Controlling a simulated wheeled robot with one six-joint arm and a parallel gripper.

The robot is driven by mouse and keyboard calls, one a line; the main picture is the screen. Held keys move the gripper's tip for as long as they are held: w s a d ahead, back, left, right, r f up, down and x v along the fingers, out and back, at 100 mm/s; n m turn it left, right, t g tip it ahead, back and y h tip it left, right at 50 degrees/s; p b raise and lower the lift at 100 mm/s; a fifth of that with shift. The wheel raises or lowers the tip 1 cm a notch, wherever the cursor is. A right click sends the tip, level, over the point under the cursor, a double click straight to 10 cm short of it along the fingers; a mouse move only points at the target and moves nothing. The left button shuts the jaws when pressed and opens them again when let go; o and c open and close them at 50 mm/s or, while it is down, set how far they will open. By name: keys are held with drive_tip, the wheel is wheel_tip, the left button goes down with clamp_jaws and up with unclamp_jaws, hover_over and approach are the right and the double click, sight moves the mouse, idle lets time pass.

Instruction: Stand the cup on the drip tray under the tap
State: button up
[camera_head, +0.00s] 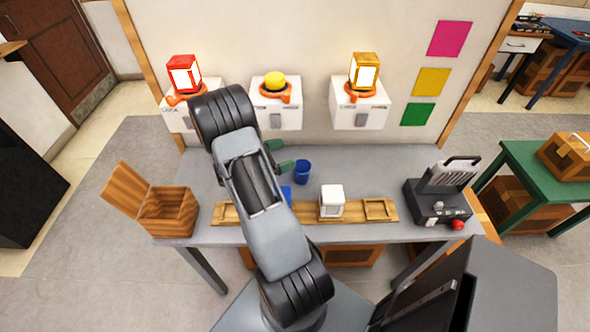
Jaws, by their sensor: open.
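A small dark blue cup (302,173) stands upright on the grey table, a little behind its middle. My gripper (284,156) has green fingers and is open with nothing seen between them. It is just left of the cup; one finger is close to the cup's rim, and I cannot tell whether they touch. My arm crosses the middle of the view and hides part of the table. I cannot make out a tap or a drip tray for certain.
A wooden board (384,221) along the table front carries a white block (332,203); a blue thing (287,193) is partly hidden by my arm. An open wooden box (168,217) stands left, a black device (428,213) right. White wall units (277,115) hang behind.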

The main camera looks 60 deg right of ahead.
drive_tip(key=w+f+b, duration=0.1)
drive_tip(key=b, duration=0.9)
approach(302, 167)
drive_tip(key=s+r, duration=0.2)
drive_tip(key=r, duration=0.1)
drive_tip(key=shift+s, duration=0.35)
drive_tip(key=shift+p+x, duration=0.45)
drive_tip(key=shift+x, duration=3.25)
drive_tip(key=shift+r, duration=0.15)
drive_tip(key=c, duration=1.1)
